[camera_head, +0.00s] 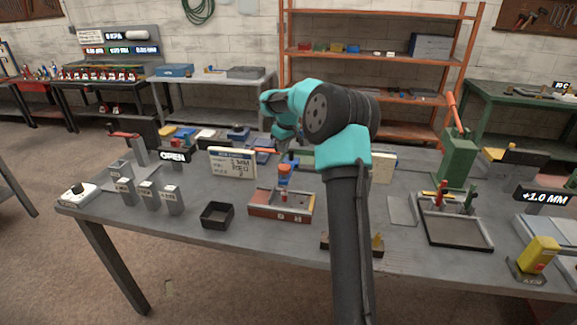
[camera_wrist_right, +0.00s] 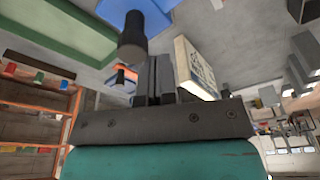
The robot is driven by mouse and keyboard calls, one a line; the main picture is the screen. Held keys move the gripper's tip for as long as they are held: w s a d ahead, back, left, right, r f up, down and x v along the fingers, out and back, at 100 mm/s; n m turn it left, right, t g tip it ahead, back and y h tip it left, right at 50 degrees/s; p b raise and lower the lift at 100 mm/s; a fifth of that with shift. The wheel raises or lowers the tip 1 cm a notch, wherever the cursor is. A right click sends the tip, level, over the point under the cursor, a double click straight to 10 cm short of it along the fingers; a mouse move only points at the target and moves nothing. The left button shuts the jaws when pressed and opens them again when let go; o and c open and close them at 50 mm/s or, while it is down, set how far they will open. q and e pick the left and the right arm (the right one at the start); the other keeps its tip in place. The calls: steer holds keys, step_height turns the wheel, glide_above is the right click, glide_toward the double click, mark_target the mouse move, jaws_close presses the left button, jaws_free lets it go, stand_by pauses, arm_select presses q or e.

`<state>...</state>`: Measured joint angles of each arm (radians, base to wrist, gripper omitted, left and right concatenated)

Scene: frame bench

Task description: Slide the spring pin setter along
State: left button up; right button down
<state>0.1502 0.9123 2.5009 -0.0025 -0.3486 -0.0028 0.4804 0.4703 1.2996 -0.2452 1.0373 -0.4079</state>
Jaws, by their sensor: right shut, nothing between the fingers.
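My right arm reaches over the middle of the bench in the head view. Its gripper (camera_head: 287,142) hangs above the far part of the bench, partly blurred into the things behind it. In the right wrist view the gripper (camera_wrist_right: 157,78) is shut, with its fingers together and nothing between them. A black knob (camera_wrist_right: 132,36) on a blue base (camera_wrist_right: 134,8) stands beside the fingertips; a gap or contact is hard to judge. I cannot tell for sure whether this is the spring pin setter. My left gripper is not in view.
A white card (camera_head: 233,163) stands left of the gripper and also shows in the right wrist view (camera_wrist_right: 194,68). An orange-topped blue piece (camera_head: 285,171) and a red-edged tray (camera_head: 281,204) are nearer. A black bin (camera_head: 217,215) and green press (camera_head: 457,160) flank them.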

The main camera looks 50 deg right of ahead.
steer(key=shift+s+d, duration=1.8)
steer(key=shift+s, duration=1.5)
steer(key=shift+s+d, duration=1.85)
steer(key=shift+s, duration=1.45)
steer(key=shift+s+d, duration=1.8)
steer(key=shift+s, duration=1.5)
steer(key=shift+w+a, duration=0.1)
steer(key=shift+w, duration=0.05)
steer(key=shift+w+a, duration=0.3)
steer(key=shift+w, duration=0.25)
steer(key=shift+r, duration=0.1)
step_height(320, 180, up, 7)
